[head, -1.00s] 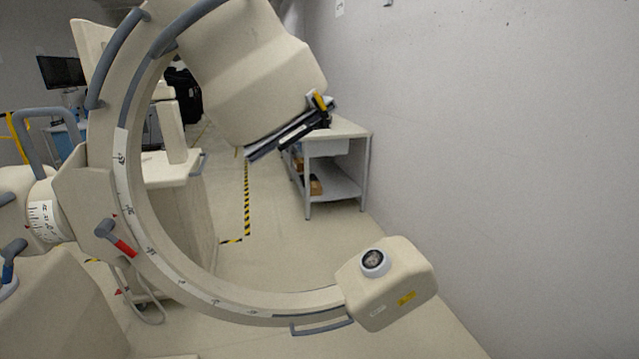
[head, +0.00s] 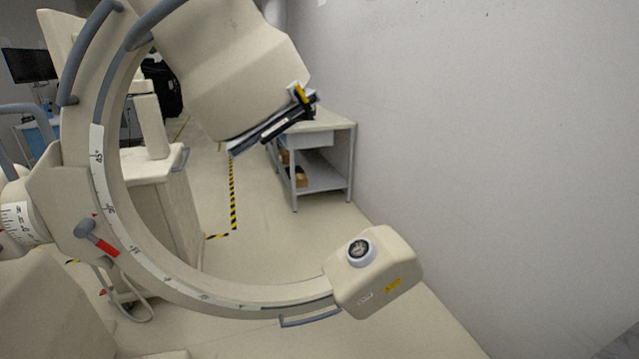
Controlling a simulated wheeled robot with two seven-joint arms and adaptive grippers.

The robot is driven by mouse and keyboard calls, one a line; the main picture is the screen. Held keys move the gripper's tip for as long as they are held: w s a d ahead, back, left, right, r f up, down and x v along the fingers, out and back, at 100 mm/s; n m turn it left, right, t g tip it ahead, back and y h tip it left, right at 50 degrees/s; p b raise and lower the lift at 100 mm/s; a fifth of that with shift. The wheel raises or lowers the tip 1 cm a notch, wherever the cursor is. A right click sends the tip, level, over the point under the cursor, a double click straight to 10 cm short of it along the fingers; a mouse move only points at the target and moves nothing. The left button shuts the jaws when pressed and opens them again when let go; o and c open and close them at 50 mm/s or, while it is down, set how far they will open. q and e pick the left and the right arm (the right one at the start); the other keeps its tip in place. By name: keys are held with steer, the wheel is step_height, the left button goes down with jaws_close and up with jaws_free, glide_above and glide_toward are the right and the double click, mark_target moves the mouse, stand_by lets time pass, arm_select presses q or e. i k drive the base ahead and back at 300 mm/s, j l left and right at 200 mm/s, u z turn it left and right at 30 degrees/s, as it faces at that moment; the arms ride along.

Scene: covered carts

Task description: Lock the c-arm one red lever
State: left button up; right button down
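The C-arm (head: 112,195) fills the left and middle of the head view as a large cream curved arc. Its red lever (head: 100,243) sits on the outer left side of the arc, low on the bracket. The lever has a grey knob at its upper left and a red end pointing down and right. The upper housing (head: 215,65) hangs at the top of the arc, and the lower head (head: 372,275) with a round dial is at its right end. Neither of my grippers shows in the view.
A grey wall (head: 480,130) closes off the right side. A bench with a lower shelf (head: 322,178) stands against it behind the C-arm. A cream cabinet (head: 170,205) stands behind the arc. Striped tape (head: 233,195) marks the open floor. A monitor (head: 28,65) is at far left.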

mark_target(83, 230)
steer(key=u, duration=1.4)
